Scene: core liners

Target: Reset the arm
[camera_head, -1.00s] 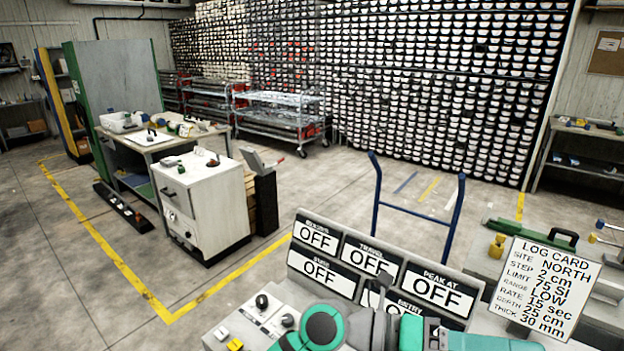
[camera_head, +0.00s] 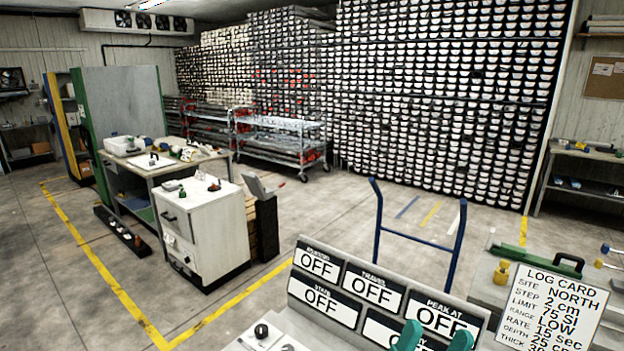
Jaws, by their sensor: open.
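My gripper (camera_head: 435,339) shows only as two teal finger tips at the bottom edge, right of centre. The tips stand apart with nothing seen between them, so it is open. They overlap the lower part of the grey control panel (camera_head: 322,282); I cannot tell whether they touch it. The rest of my arm is below the picture. The panel's readable displays all say OFF, and one lower display is partly hidden.
A log card (camera_head: 548,308) stands right of the panel, near a green tool (camera_head: 530,258) and a yellow part (camera_head: 502,272). A blue-framed trolley (camera_head: 377,215) stands behind. A white drawer cabinet (camera_head: 205,235) is at left. Open floor lies between.

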